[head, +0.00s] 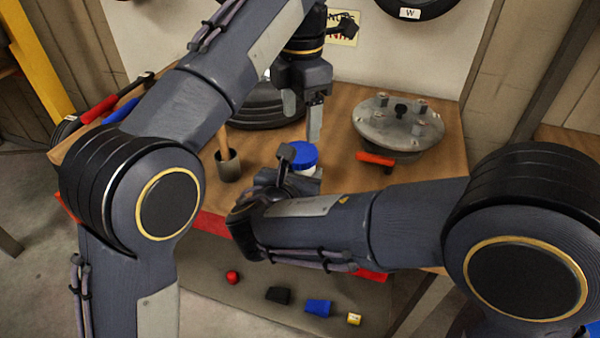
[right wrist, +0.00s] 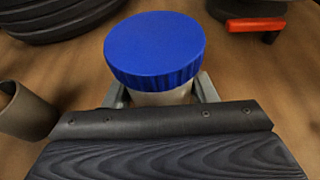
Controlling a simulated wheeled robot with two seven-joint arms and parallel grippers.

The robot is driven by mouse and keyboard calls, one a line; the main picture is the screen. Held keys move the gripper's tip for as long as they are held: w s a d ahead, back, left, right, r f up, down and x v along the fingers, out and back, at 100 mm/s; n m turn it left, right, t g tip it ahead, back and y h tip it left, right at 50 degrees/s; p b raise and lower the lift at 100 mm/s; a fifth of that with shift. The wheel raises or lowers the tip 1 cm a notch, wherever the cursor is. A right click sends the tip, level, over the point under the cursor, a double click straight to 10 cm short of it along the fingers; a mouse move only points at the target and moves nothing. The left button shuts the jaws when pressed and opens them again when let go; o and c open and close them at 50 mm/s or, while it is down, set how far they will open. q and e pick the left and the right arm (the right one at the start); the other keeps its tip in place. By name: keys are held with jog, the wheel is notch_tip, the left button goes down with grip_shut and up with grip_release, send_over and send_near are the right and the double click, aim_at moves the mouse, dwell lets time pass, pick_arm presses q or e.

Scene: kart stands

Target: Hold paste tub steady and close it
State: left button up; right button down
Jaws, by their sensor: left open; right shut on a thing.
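The paste tub is a pale jar (right wrist: 160,97) under a round blue lid (right wrist: 155,45). It stands upright on the wooden table. The lid sits on top of the tub and looks level; I cannot tell how tight it is. In the head view the blue lid (head: 298,155) shows near the table's front edge. My right gripper (right wrist: 160,95) is shut around the tub's body, one finger on each side, below the lid. My left gripper (head: 302,112) is open and empty, pointing down above and just behind the lid.
A grey cup holding a wooden handle (head: 228,166) stands left of the tub. A tyre (head: 262,106) lies behind it. A round metal disc with studs (head: 398,124) and an orange-handled tool (head: 375,158) are at the right. Several small items lie below the table's front edge.

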aim_at(302, 152)
pick_arm(q)
notch_tip(302, 152, down, 7)
jog(key=shift+r, duration=0.1)
dwell(0.4)
jog(key=c, duration=0.8)
jog(key=m, duration=0.3)
jog(key=o, duration=1.1)
jog(key=shift+s, duration=0.1)
jog(key=shift+s, duration=0.1)
jog(key=shift+d, duration=0.1)
